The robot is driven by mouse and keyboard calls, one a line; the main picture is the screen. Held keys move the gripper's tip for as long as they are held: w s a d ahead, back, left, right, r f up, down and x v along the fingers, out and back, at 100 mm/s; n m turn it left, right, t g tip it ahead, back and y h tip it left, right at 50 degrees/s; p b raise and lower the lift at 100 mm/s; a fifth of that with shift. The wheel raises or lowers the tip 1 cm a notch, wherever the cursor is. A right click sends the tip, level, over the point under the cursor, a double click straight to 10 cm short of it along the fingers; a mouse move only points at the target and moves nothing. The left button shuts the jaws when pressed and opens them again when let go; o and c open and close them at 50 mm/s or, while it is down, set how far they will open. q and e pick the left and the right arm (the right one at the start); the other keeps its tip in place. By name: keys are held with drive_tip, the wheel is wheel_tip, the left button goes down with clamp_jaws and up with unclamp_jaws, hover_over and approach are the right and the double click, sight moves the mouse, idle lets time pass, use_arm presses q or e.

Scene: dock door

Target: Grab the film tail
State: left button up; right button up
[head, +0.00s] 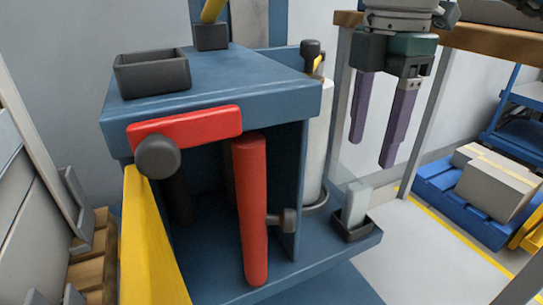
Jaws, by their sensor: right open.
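A white film roll (319,140) stands upright on a dark spindle at the right side of the blue stand. A pale, translucent upright piece (356,203) sits in a small dark holder on the stand's lower ledge, right of the roll; I cannot tell whether it is the film tail. No loose film end shows clearly on the roll, whose left part is hidden by the stand. My right gripper (372,151) points down with two purple fingers apart and nothing between them. It is right of the roll and above the pale piece. My left gripper is out of view.
The blue stand (215,85) carries a dark open tray (152,73), a red bar (185,128) and a red upright post (251,210). A yellow panel (150,240) is at its left. Boxes (497,180) lie on a blue pallet (448,196) at right. Floor between is clear.

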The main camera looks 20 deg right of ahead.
sight(361, 186)
drive_tip(key=f, duration=0.1)
drive_tip(key=f+b, duration=0.1)
drive_tip(key=f, duration=0.1)
drive_tip(key=shift+s+a+f, duration=0.1)
drive_tip(key=shift+s+f, duration=0.05)
drive_tip(key=shift+s, duration=0.25)
drive_tip(key=shift+w+f+b, duration=0.2)
drive_tip(key=shift+f+b, duration=0.25)
drive_tip(key=shift+f, duration=0.2)
wheel_tip(361, 186, down, 4)
drive_tip(key=shift+w+f+b, duration=0.1)
drive_tip(key=shift+w+b, duration=0.05)
drive_tip(key=shift+b, duration=1)
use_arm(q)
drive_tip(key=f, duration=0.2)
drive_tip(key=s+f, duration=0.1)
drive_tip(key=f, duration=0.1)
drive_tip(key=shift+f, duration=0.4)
use_arm(e)
drive_tip(key=shift+c, duration=0.6)
clamp_jaws()
